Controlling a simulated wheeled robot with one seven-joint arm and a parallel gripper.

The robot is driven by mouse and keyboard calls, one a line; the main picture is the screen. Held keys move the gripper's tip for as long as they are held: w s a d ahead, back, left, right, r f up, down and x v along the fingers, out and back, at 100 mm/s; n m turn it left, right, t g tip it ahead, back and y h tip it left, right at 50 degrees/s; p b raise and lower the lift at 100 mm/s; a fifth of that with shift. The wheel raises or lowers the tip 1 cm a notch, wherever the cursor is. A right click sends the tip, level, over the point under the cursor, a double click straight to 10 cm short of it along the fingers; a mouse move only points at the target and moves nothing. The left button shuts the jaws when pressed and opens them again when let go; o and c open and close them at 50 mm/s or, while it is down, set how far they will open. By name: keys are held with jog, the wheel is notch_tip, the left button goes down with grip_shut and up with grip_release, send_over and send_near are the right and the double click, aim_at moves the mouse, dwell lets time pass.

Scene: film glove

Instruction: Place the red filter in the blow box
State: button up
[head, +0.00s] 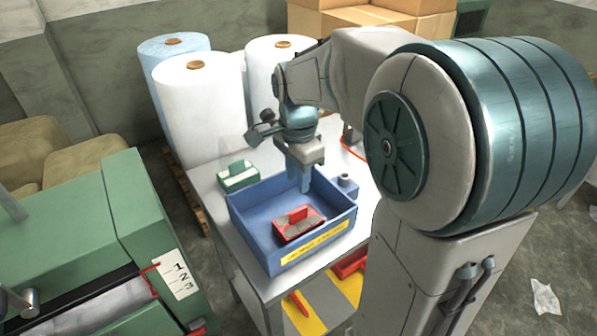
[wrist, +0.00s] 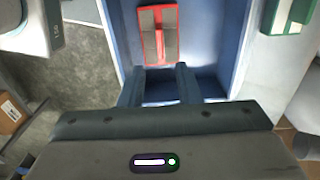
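The red filter (head: 300,223) lies in the blue blow box (head: 242,220), near its front wall with the yellow label. It has a red frame with grey panels and a raised red bar across the middle. In the wrist view the filter (wrist: 158,34) lies flat on the box floor, beyond my fingertips. My gripper (head: 304,187) is over the back part of the box, pointing down. In the wrist view its two fingers (wrist: 166,72) are apart with nothing between them. The gripper and the filter do not touch.
The box stands on a grey table (head: 205,175). A green-and-white block (head: 237,177) is left of the box and a small blue-grey part (head: 346,184) is right of it. Large white rolls (head: 200,100) stand behind. A green machine (head: 80,250) is at left.

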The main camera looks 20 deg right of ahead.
jog(key=s+n+t, duration=0.3)
jog(key=s+n, duration=1.1)
jog(key=shift+s+f+n, duration=0.3)
jog(key=shift+f, duration=0.05)
dwell(0.3)
